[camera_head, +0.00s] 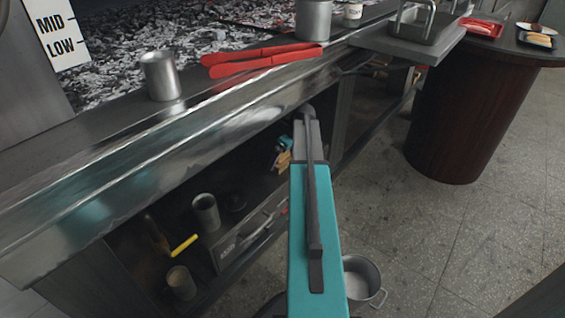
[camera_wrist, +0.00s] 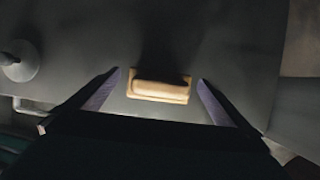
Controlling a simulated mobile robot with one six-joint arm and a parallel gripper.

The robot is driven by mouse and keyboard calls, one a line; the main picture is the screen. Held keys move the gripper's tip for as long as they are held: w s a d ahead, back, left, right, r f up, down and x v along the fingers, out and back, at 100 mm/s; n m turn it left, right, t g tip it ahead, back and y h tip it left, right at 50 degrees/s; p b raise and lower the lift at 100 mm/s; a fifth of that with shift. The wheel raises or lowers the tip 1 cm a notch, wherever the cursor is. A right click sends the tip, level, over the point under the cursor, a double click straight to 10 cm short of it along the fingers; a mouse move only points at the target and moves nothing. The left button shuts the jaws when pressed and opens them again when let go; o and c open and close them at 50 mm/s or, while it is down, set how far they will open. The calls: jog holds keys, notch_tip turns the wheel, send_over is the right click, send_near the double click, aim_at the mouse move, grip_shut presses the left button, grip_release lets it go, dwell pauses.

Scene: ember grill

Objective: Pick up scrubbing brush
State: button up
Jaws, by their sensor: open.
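The scrubbing brush, a tan wooden block with a rounded top (camera_wrist: 160,90), lies on a dark flat shelf (camera_wrist: 215,40) in the wrist view. My gripper (camera_wrist: 160,76) is open, with one finger to the left of the brush and one to the right. A gap shows on each side, so neither finger appears to touch it. The height of the fingers above the shelf is hard to tell. In the head view a small tan shape, probably the brush (camera_head: 283,160), shows inside the cabinet beside my arm, partly hidden. My fingers are not clear there.
Metal cups (camera_head: 206,212) and a yellow-handled tool (camera_head: 184,245) are in the cabinet to the left. The steel counter (camera_head: 150,155) overhangs the opening. A pot (camera_head: 361,280) stands on the floor to the right. A round grey object (camera_wrist: 18,60) is at the wrist view's left.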

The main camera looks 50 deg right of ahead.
dwell(0.3)
jog(key=c, duration=1.2)
jog(key=shift+o, duration=0.2)
jog(key=shift+r+p, duration=0.3)
jog(key=shift+p, duration=0.1)
jog(key=shift+r, duration=0.15)
jog(key=s+d+p, duration=0.2)
jog(key=s+p, duration=0.3)
jog(key=s, duration=1.3)
